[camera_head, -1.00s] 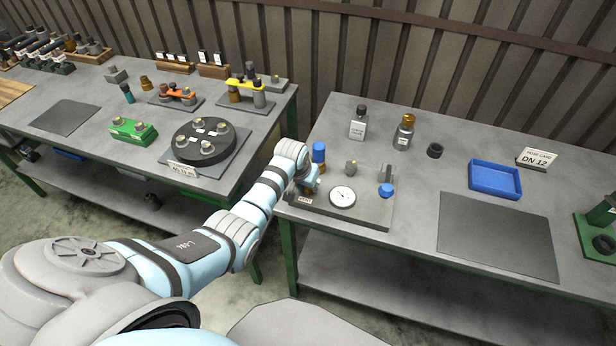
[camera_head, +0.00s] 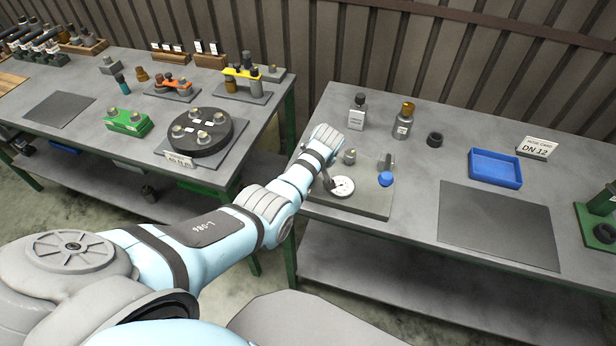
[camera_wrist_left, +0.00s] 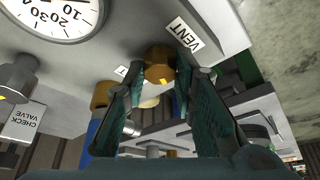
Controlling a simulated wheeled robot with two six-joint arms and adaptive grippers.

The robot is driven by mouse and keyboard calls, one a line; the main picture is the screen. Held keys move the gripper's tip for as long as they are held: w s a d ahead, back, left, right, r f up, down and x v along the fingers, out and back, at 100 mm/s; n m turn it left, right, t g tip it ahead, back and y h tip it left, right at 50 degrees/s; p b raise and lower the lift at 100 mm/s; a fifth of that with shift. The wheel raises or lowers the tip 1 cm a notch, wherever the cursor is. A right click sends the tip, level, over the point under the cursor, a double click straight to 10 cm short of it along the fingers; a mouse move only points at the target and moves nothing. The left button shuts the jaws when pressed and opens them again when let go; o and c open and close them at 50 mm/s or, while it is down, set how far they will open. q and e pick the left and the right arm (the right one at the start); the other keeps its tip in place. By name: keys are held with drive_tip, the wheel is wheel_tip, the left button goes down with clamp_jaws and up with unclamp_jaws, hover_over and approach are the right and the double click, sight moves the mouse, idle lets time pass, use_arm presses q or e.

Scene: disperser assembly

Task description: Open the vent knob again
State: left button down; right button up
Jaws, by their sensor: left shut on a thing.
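The vent knob (camera_wrist_left: 160,64) is a brass round knob with a yellow mark, beside the VENT label (camera_wrist_left: 185,34) in the left wrist view. My left gripper (camera_wrist_left: 161,72) has its two dark green fingers on either side of the knob and is shut on it. In the head view my left wrist covers the knob and the label, with the gripper (camera_head: 326,179) only partly showing above the test plate (camera_head: 365,203). The pressure gauge (camera_head: 342,187) is right beside the gripper; it also shows upside down in the left wrist view (camera_wrist_left: 48,14). My right gripper is not in view.
A blue knob (camera_head: 386,179) and metal fittings stand on the plate. A blue cylinder with a brass top (camera_wrist_left: 101,100) is close to the fingers. Behind are two bottles (camera_head: 357,114) and a black ring (camera_head: 435,139). A blue tray (camera_head: 495,169) is right.

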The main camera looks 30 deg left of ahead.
use_arm(q)
drive_tip(key=shift+w+n+g+y+b, duration=0.1)
drive_tip(key=shift+n+g+y+b, duration=0.2)
drive_tip(key=shift+n+b, duration=0.65)
drive_tip(key=shift+n, duration=0.25)
drive_tip(key=c, duration=1.3)
unclamp_jaws()
drive_tip(key=v, duration=1.2)
